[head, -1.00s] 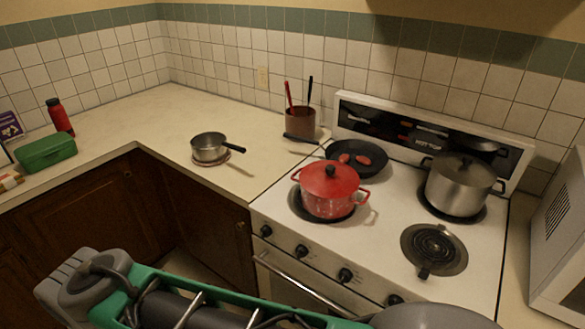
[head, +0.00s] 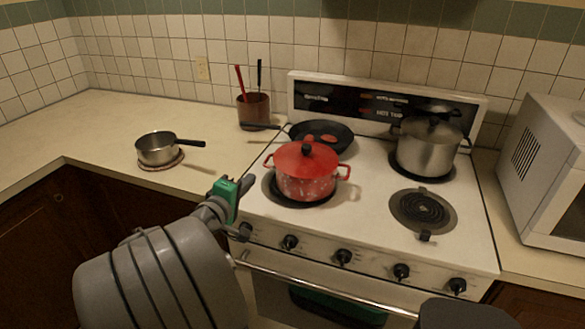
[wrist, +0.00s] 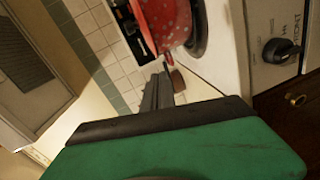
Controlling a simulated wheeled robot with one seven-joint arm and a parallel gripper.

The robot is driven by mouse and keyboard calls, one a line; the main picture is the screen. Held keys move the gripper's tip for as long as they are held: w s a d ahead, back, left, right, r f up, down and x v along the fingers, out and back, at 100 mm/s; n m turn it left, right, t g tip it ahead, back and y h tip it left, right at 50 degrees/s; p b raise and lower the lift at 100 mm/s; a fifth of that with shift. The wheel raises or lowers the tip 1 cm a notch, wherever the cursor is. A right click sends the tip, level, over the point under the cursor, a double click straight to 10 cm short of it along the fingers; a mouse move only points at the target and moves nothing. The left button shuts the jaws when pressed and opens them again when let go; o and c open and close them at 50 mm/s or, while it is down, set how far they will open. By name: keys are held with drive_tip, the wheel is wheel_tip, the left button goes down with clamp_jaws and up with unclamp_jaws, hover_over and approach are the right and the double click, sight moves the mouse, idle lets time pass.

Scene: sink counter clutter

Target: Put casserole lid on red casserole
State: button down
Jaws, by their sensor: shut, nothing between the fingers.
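The red casserole (head: 305,186) stands on the front left burner of the stove. The red casserole lid (head: 304,158) with its black knob sits on top of it and looks level. My gripper (wrist: 160,85) is shut and empty. In the head view its green hand (head: 230,195) is in front of the stove's left edge, to the left of and apart from the casserole. In the wrist view the spotted casserole wall (wrist: 165,22) shows beyond the fingers, at the top.
A steel pot (head: 429,152) is on the back right burner and a black pan (head: 325,138) behind the casserole. The front right burner (head: 420,209) is bare. A saucepan (head: 157,149) and utensil holder (head: 254,111) are on the left counter; a microwave (head: 550,165) is at right.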

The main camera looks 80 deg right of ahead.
sight(294, 162)
drive_tip(key=shift+n+g+h, duration=0.5)
drive_tip(key=shift+g+h, duration=0.2)
drive_tip(key=shift+g, duration=0.2)
drive_tip(key=s+d, duration=0.2)
drive_tip(key=d, duration=0.2)
drive_tip(key=s+d+r+p, duration=0.1)
drive_tip(key=d, duration=0.2)
drive_tip(key=s+d+r+p, duration=0.1)
drive_tip(key=s+d, duration=0.1)
drive_tip(key=d, duration=0.2)
drive_tip(key=shift+s+d, duration=0.3)
drive_tip(key=shift+s+d+p, duration=0.25)
drive_tip(key=shift+s+d, duration=0.15)
drive_tip(key=shift+s, duration=0.2)
drive_tip(key=shift+s+d+p, duration=0.25)
drive_tip(key=shift+s+d, duration=0.1)
drive_tip(key=shift+s, duration=0.2)
drive_tip(key=shift+s+d+f, duration=0.1)
drive_tip(key=shift+s+d, duration=0.2)
drive_tip(key=shift+s, duration=0.1)
